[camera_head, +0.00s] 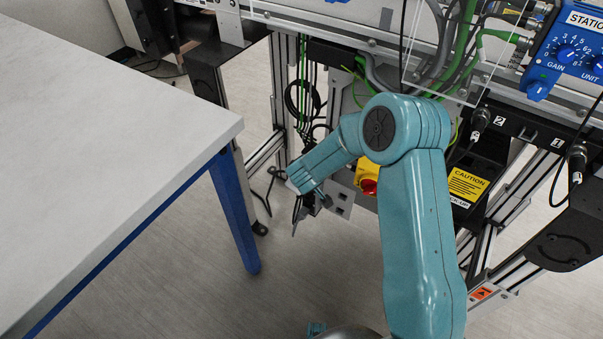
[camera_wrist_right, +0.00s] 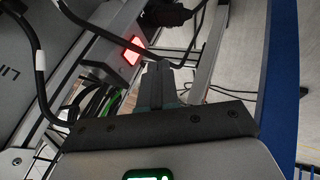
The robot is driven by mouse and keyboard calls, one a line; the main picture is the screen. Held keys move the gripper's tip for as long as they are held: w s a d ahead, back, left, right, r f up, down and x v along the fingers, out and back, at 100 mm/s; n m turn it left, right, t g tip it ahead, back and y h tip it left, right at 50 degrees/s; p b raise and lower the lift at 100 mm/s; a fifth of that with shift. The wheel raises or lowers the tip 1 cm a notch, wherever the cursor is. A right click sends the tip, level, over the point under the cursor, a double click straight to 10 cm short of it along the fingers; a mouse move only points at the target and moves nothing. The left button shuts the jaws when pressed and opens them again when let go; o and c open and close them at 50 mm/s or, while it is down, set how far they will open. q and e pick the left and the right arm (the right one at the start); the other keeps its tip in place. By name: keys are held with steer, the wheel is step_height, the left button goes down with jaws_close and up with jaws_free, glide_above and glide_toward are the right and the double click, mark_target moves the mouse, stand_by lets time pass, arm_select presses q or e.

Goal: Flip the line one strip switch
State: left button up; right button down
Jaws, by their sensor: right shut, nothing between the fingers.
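A lit red switch (camera_wrist_right: 133,50) shows in the right wrist view, just above and left of my fingertips, on a pale frame part. I cannot read a label on it, so I cannot tell whether it is the line one strip switch. My right gripper (camera_wrist_right: 165,68) is shut and empty, with a small visible gap to the switch. In the head view my right gripper (camera_head: 297,215) hangs beside the conveyor frame, partly hidden by my wrist. The lit switch cannot be made out there. My left gripper is not in view.
A grey table (camera_head: 100,150) with blue legs stands at the left. Black cables (camera_wrist_right: 190,50) run close to the fingers. A yellow box with a red button (camera_head: 368,186) sits behind my arm. A blue station box (camera_head: 570,50) is at the upper right.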

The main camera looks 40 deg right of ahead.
steer(key=p+v, duration=0.2)
steer(key=v, duration=0.5)
steer(key=shift+d+r, duration=0.25)
steer(key=shift+s, duration=0.1)
steer(key=f+p, duration=0.1)
steer(key=p, duration=0.6)
steer(key=shift+a+f+y, duration=0.2)
steer(key=shift+f+y, duration=0.05)
steer(key=shift+y, duration=0.05)
